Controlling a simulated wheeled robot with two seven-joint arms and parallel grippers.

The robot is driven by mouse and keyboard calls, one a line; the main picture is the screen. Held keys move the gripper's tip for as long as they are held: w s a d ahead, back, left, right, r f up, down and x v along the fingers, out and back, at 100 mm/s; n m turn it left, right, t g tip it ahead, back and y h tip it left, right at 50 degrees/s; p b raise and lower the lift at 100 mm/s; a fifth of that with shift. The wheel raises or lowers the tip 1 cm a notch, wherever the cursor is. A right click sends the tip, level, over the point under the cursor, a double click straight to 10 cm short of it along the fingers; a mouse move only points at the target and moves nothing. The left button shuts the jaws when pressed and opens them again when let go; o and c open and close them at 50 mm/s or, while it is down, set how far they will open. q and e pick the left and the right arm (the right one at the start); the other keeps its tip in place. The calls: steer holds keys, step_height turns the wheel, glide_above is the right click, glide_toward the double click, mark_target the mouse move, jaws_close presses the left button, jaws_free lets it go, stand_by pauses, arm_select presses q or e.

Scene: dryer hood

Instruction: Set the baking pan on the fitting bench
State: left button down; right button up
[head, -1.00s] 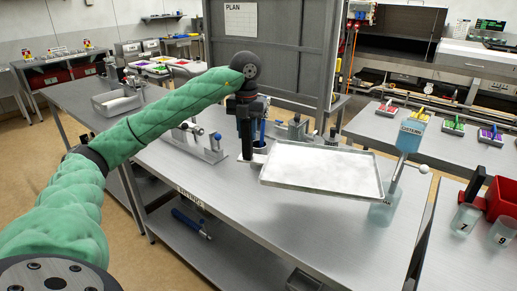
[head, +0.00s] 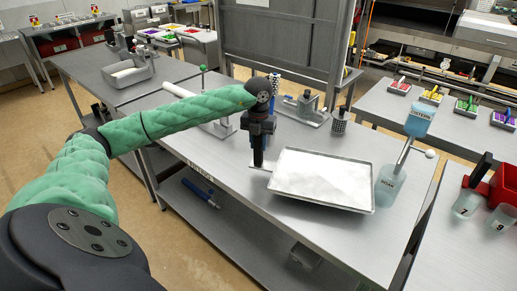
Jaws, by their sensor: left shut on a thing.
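The baking pan (head: 322,178) is a shallow silver rectangular tray in the middle right of the head view. It is over the grey metal bench (head: 235,190), close above or on its top; I cannot tell if it touches. My left gripper (head: 262,163) points down at the pan's left edge and is shut on it. The fingertips are small and partly hidden by the gripper body. My right gripper is not in view.
Metal fixtures (head: 303,108) stand along the bench's back, before a grey panel (head: 285,45). A red holder with cups (head: 503,190) is at right. The bench's front left is clear.

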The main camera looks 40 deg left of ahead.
mark_target(258, 152)
arm_select(q)
steer(key=shift+f+p, duration=0.85)
steer(key=shift+f, duration=1.35)
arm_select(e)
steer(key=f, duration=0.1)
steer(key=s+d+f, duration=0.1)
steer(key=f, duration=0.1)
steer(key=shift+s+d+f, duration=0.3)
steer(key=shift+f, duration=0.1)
arm_select(q)
steer(key=shift+f, duration=0.15)
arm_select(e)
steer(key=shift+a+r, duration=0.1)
arm_select(q)
steer(key=c, duration=1.1)
jaws_free()
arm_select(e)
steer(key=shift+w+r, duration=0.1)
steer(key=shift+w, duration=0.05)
